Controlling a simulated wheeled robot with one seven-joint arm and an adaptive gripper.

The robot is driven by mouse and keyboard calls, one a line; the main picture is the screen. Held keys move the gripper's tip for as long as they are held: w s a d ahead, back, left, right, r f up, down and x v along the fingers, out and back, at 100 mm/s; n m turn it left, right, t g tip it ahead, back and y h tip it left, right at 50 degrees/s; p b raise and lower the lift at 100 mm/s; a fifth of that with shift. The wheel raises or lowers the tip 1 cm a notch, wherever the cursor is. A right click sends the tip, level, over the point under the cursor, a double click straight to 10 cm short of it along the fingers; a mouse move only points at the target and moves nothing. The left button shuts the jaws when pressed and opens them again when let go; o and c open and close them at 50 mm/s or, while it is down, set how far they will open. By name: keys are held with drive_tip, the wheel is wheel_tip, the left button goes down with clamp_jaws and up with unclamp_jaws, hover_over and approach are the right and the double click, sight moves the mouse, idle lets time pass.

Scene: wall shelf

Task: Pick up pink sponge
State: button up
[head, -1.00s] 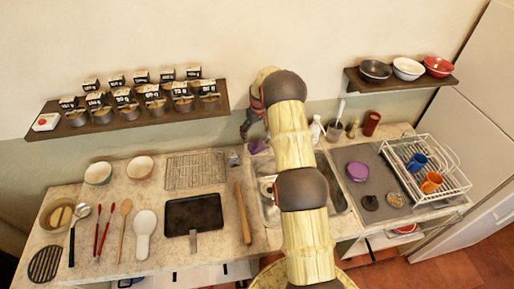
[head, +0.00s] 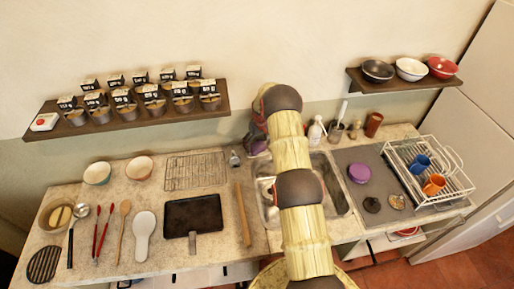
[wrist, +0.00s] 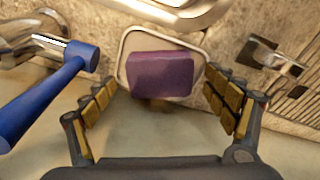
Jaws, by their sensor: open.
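The pink sponge, which looks purple, is a block (wrist: 162,73) lying on a small pale dish with a raised rim (wrist: 124,48) in the wrist view. In the head view a bit of the sponge (head: 257,148) shows at the back of the counter, left of the sink, mostly hidden by my gripper. My gripper (wrist: 159,84) is open, with its yellow-padded fingers on either side of the sponge's near part. The fingers look clear of the sponge, and nothing is held. How far above it they are is hard to tell.
The sink (head: 334,185) lies right of the dish in the head view. The wall shelf with jars (head: 130,122) is at upper left. A soap bottle (head: 315,132) stands behind the sink.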

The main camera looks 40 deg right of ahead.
sight(257, 145)
drive_tip(key=shift+f, duration=0.2)
drive_tip(key=shift+c, duration=0.3)
drive_tip(key=shift+c, duration=0.7)
drive_tip(key=c, duration=0.7)
drive_tip(key=shift+r, duration=0.1)
wheel_tip(257, 145, up, 18)
drive_tip(key=shift+f+b, duration=0.1)
drive_tip(key=shift+b, duration=0.75)
drive_tip(key=shift+o, duration=1.3)
drive_tip(key=c, duration=0.4)
